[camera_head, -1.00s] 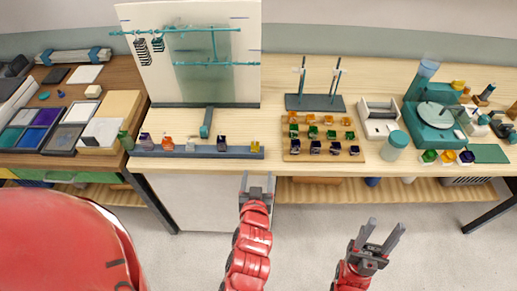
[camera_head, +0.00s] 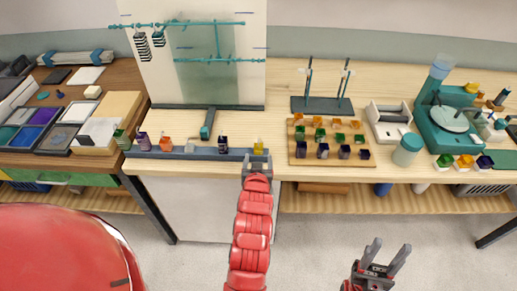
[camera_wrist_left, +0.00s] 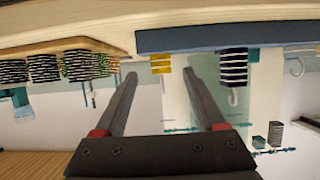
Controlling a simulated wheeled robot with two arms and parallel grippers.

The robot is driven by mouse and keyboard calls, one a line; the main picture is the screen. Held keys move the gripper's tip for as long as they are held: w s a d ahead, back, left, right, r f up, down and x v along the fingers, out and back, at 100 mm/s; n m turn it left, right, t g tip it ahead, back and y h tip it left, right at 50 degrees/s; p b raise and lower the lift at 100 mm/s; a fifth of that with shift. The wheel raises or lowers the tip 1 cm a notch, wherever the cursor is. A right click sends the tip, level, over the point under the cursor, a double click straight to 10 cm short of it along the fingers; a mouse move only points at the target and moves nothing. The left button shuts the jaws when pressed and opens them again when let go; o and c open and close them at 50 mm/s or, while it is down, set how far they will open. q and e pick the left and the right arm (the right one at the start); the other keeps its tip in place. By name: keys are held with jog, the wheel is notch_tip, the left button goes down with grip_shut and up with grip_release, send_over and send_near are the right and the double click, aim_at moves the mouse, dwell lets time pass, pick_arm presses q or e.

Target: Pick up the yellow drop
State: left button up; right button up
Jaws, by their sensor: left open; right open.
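The yellow drop (camera_head: 258,147) is a small yellow piece at the right end of the long blue-grey rail (camera_head: 180,154), near the table's front edge. My left gripper (camera_head: 257,158) is open, with its fingertips at the drop's near side. My right gripper (camera_head: 391,245) is open and empty, low in front of the table.
A dark purple drop (camera_head: 222,144) stands left of the yellow one on the rail, with an orange piece (camera_head: 165,143) further left. A wooden board (camera_head: 296,160) with several coloured pieces lies to the right. A white panel (camera_head: 240,70) stands behind the rail.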

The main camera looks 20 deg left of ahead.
aim_at(258, 151)
pick_arm(q)
jog(key=x, duration=0.1)
jog(key=p+x, duration=0.2)
jog(key=x, duration=0.1)
jog(key=shift+a+r, duration=0.15)
jog(key=shift+r, duration=0.15)
jog(key=shift+w+a+f, duration=0.1)
jog(key=shift+w+f, duration=0.3)
jog(key=shift+w, duration=0.15)
grip_shut()
